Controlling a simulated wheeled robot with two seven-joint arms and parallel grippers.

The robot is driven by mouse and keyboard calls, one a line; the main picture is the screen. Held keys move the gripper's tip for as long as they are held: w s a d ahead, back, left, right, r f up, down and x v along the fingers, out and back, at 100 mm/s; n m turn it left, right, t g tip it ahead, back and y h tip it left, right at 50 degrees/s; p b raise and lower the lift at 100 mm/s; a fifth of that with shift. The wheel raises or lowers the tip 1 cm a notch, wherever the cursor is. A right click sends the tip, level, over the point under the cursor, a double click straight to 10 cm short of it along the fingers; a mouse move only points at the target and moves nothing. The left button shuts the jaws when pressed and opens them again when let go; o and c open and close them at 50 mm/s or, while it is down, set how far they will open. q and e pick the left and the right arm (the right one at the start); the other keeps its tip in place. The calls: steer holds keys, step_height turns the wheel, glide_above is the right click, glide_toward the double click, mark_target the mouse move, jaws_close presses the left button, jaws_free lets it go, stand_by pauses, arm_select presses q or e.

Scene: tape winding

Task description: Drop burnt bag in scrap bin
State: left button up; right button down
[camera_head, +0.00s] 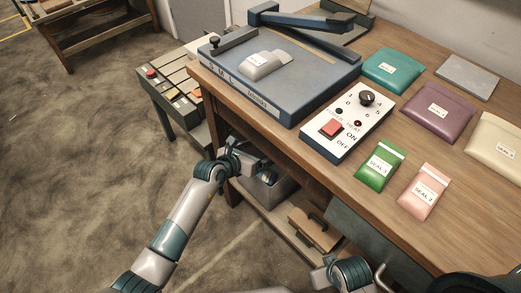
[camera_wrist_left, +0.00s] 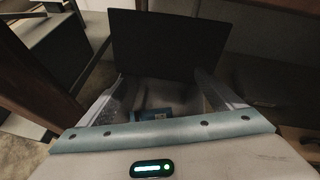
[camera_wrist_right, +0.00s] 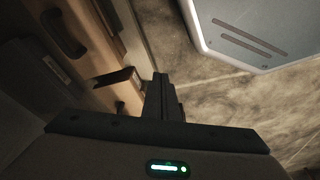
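A grey open bin (camera_head: 273,191) stands on the low shelf under the bench. My left gripper (camera_head: 262,172) is at the bin's mouth. In the left wrist view its two fingers (camera_wrist_left: 168,92) are spread apart with nothing held between them. A small blue piece (camera_wrist_left: 150,115) lies below and between the fingers; I cannot tell whether it is the burnt bag. A pale grey labelled bag (camera_head: 262,65) lies on the blue sealer (camera_head: 310,80). My right gripper (camera_wrist_right: 163,97) has its fingers together and looks empty; its fingertips do not show in the head view.
Green (camera_head: 380,167) and pink (camera_head: 424,190) labelled bags lie at the bench front, beside the white control box (camera_head: 345,125). Teal (camera_head: 391,71), purple (camera_head: 437,110) and cream (camera_head: 497,145) packets lie behind. The bench edge overhangs the bin.

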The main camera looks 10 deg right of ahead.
steer(key=shift+w, duration=0.2)
arm_select(q)
steer(key=shift+s+a+r, duration=0.1)
steer(key=p+v, duration=0.1)
steer(key=v, duration=1.6)
steer(key=shift+p, duration=0.35)
arm_select(e)
steer(key=x, duration=0.4)
steer(key=shift+s+f, duration=0.2)
steer(key=shift+f, duration=0.25)
steer(key=shift+s+d+f, duration=0.1)
steer(key=shift+s+f, duration=0.05)
steer(key=shift+s, duration=0.4)
